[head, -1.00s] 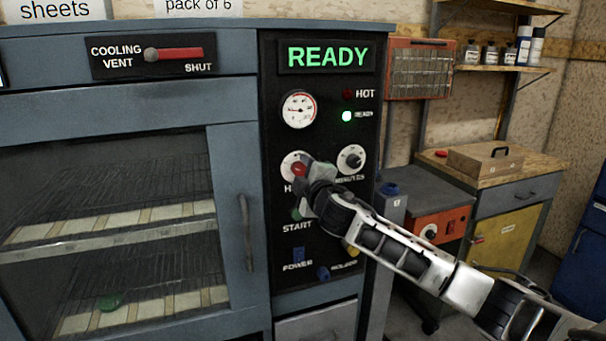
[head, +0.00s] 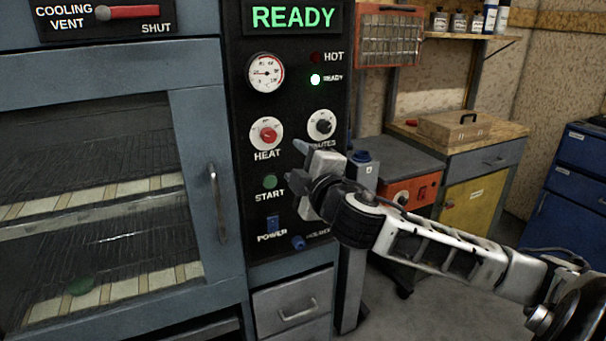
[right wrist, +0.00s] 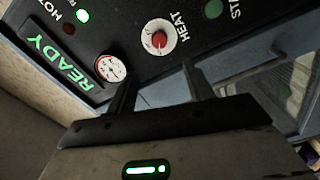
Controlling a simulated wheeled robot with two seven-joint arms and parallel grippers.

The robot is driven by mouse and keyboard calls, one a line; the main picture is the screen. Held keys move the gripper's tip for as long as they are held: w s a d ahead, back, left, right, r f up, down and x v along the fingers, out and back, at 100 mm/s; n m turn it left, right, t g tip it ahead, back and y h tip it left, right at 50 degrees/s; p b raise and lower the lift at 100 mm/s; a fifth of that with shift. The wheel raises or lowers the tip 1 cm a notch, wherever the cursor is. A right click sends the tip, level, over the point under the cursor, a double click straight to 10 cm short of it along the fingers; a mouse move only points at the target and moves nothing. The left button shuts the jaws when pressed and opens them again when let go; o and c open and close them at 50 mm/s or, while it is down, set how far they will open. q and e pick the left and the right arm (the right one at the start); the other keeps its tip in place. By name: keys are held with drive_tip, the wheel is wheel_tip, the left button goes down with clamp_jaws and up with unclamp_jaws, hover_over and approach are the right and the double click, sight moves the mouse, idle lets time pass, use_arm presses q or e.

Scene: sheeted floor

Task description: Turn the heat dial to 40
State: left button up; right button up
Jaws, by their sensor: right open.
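The heat dial (head: 266,134) is a red knob on a white round plate on the black control panel. In the head view it is uncovered. It also shows in the right wrist view (right wrist: 158,39), beyond the fingertips. Its scale numbers are too small to read. My right gripper (head: 302,178) is open and empty, to the right of and below the dial, in front of the panel near the start button (head: 270,182). Its two fingers (right wrist: 158,80) stand apart in the right wrist view, with the dial clear of them. My left gripper is not in view.
The minutes dial (head: 321,125) is right of the heat dial, just above my gripper. A round gauge (head: 265,72) and a lit READY display (head: 292,17) are above. A blue power switch (head: 273,223) is below. The oven door handle (head: 217,203) stands out at left.

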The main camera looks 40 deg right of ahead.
drive_tip(key=shift+v, duration=0.95)
drive_tip(key=s+a+f+m+g+y, duration=0.2)
drive_tip(key=s+a+f, duration=0.15)
drive_tip(key=f, duration=0.75)
drive_tip(key=s+a+f+m+g+y, duration=0.1)
drive_tip(key=s+a+f+g+y, duration=0.3)
drive_tip(key=f, duration=0.7)
drive_tip(key=s+a+f+m+g+y, duration=0.1)
drive_tip(key=s+a+f+m, duration=0.5)
drive_tip(key=s+a+f, duration=0.4)
drive_tip(key=a+f, duration=0.2)
drive_tip(key=a, duration=0.1)
drive_tip(key=shift+s+a, duration=0.35)
drive_tip(key=shift+s, duration=0.05)
drive_tip(key=shift+f, duration=0.1)
drive_tip(key=shift+c, duration=0.3)
